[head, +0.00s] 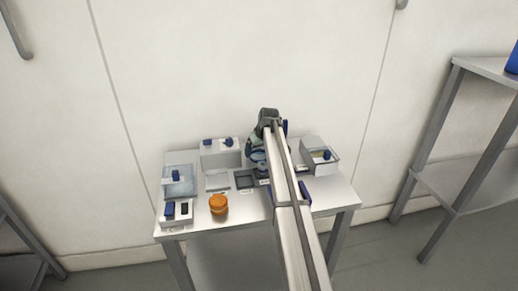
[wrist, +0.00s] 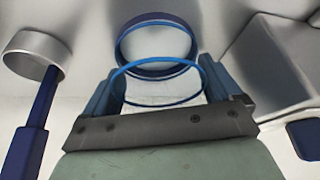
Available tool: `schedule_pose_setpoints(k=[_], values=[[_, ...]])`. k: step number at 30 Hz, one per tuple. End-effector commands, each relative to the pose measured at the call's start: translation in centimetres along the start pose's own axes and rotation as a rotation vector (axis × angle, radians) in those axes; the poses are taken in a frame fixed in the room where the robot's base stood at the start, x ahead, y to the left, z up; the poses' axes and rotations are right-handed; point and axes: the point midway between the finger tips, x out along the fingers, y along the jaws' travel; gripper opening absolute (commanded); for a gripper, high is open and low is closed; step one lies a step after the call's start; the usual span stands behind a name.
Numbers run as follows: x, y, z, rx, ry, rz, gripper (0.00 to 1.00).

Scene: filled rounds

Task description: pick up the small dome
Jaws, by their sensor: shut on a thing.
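The small dome (wrist: 157,86) looks like a clear shell with a thin blue rim in the wrist view. It is between the two blue-grey fingers of my gripper (wrist: 158,78), which is shut on it. In the head view my gripper (head: 258,153) is over the back middle of the table, and my arm covers part of it. Beyond the dome in the wrist view is a thicker dark blue ring (wrist: 155,26); I cannot tell whether it belongs to the dome or touches it.
On the table (head: 275,216) a clear box (head: 180,187) with a blue knob stands left, an orange round thing (head: 218,205) in front, and a grey open box (head: 329,167) right.

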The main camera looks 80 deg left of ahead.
Motion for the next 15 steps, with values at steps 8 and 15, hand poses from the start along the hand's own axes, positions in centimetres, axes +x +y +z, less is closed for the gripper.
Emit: schedule_pose_setpoints(k=[8,15], values=[[-0.1,0.0,0.0,0.0,0.0,0.0,0.62],[-1.2,0.0,-0.5,0.0,0.001,0.0,0.62]])
